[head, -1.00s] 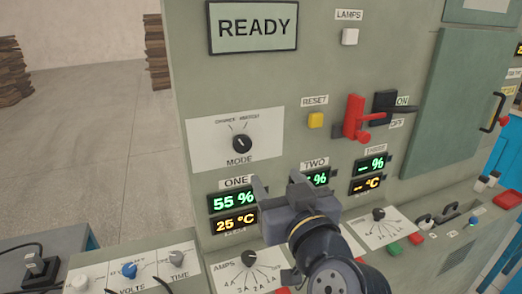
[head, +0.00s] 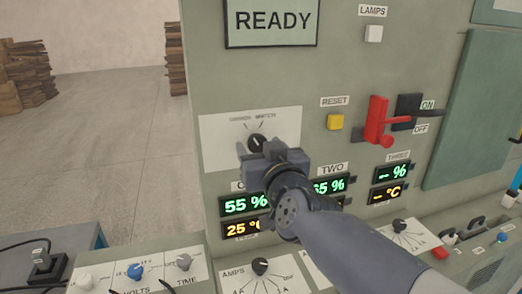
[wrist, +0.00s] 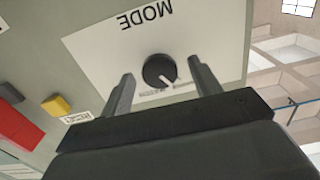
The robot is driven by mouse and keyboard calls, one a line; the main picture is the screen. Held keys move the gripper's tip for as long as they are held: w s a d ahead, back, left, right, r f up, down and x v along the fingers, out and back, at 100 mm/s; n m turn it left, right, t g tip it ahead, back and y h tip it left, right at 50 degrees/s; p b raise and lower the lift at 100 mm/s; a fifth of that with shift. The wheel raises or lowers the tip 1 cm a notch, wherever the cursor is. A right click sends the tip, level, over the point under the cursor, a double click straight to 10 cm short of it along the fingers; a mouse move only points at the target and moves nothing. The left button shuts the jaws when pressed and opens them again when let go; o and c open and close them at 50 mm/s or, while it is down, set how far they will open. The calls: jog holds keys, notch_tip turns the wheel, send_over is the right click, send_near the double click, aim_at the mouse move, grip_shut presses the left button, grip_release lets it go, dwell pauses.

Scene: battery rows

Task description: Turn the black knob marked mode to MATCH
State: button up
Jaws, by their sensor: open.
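The black mode knob (head: 257,142) sits on a white label plate (head: 215,130) on the green panel, under two small printed position words. In the wrist view the knob (wrist: 158,71) has a pale pointer line and lies between my two fingers, a little beyond their tips. The word MODE shows upside down there. My gripper (head: 257,152) is open in front of the plate and hides the lower part of the knob's area in the head view. In the wrist view my gripper (wrist: 162,82) has a finger on each side of the knob, with no visible contact.
A yellow reset button (head: 335,122), a red lever (head: 376,122) and a black ON/OFF switch (head: 407,110) are to the right. Lit displays (head: 245,205) sit below the plate. An amps knob (head: 260,266) is lower down. The READY sign (head: 271,22) is above.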

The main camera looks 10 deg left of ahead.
jog(key=c, duration=1)
jog(key=shift+m, duration=0.4)
jog(key=m+b, duration=0.1)
jog(key=m, duration=0.4)
jog(key=shift+f+b, duration=0.1)
jog(key=shift+b, duration=0.2)
jog(key=m+b, duration=0.1)
jog(key=m, duration=0.5)
jog(key=o, duration=1)
